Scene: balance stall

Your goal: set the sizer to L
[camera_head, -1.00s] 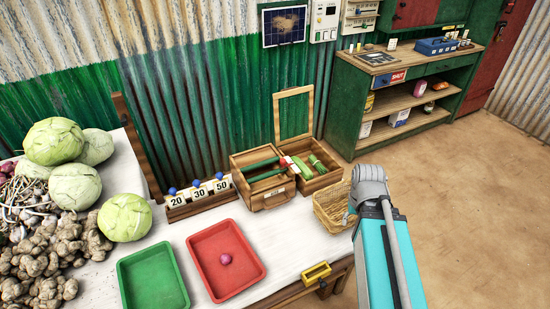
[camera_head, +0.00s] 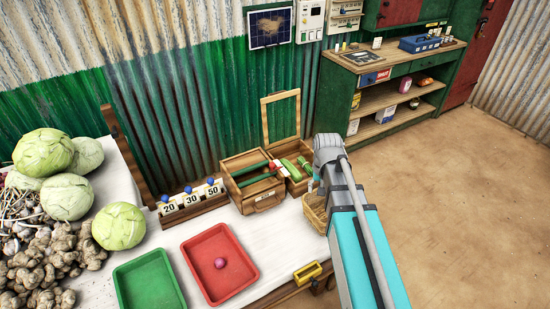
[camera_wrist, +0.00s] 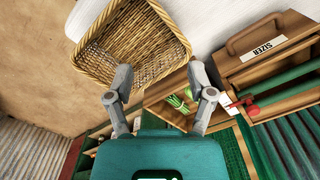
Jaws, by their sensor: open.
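The sizer (camera_head: 266,196) is a wooden box with green bars across its top, on the white table. In the wrist view the sizer (camera_wrist: 270,62) is upper right, with its handle and "SIZER" label facing me. A red and white piece (camera_wrist: 243,104) shows at the end of a green bar; the size setting cannot be read. My gripper (camera_wrist: 160,84) is open, with nothing between its fingers, left of the sizer and apart from it in the picture.
A wicker basket (camera_wrist: 132,45) lies close to my fingers. An open wooden compartment with green beans (camera_head: 304,165) adjoins the sizer. Red tray (camera_head: 235,279), green tray (camera_head: 150,282), number blocks (camera_head: 191,201) and cabbages (camera_head: 119,226) occupy the table.

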